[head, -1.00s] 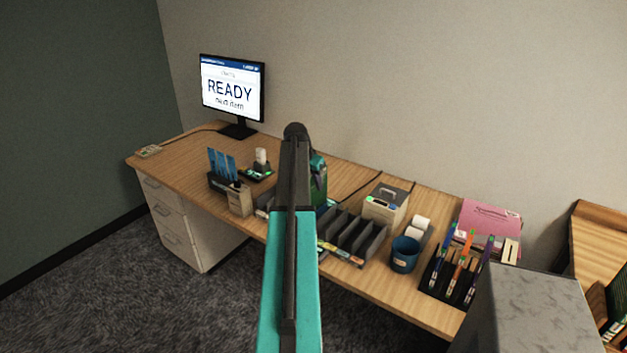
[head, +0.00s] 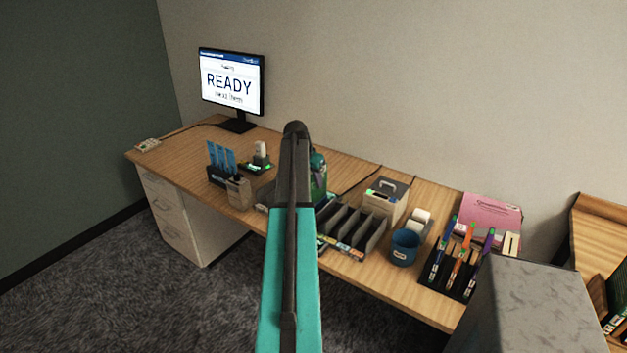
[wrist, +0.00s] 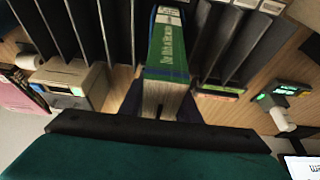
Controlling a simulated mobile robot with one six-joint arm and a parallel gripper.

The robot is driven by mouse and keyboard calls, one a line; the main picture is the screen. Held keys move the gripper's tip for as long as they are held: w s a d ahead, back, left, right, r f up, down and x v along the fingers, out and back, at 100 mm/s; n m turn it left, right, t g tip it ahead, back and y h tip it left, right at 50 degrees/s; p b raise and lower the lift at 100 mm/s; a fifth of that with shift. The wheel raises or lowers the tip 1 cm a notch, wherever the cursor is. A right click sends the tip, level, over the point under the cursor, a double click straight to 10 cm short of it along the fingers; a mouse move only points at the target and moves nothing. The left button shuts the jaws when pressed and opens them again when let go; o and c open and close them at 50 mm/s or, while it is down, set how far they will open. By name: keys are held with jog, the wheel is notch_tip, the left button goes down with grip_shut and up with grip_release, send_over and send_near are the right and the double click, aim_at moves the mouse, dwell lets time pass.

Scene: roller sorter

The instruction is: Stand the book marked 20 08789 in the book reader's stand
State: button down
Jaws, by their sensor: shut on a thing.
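In the wrist view my gripper (wrist: 160,108) is shut on a green book (wrist: 167,45). The book has a green spine with white lettering and a white label near its far end; I cannot read the number. Its pale page edges face the camera. The book's far end is among the dark dividers of a slotted rack (wrist: 118,30); I cannot tell whether it touches them. In the head view my arm hides most of the gripper and book. A device with a green-lit base (head: 260,160) stands left of my arm, possibly the reader; it also shows in the wrist view (wrist: 272,105).
The slotted rack (head: 350,228) stands right of my arm on the desk. A card holder (head: 222,165) stands left. The monitor (head: 232,85) reads READY. Clear desk lies near the monitor.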

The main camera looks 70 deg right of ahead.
jog(key=shift+f, duration=0.45)
dwell(0.3)
jog(key=c, duration=1.3)
grip_release()
jog(key=shift+o, duration=0.2)
jog(key=b+v, duration=0.3)
jog(key=v, duration=1)
jog(key=shift+a+r, duration=0.1)
jog(key=shift+r, duration=0.3)
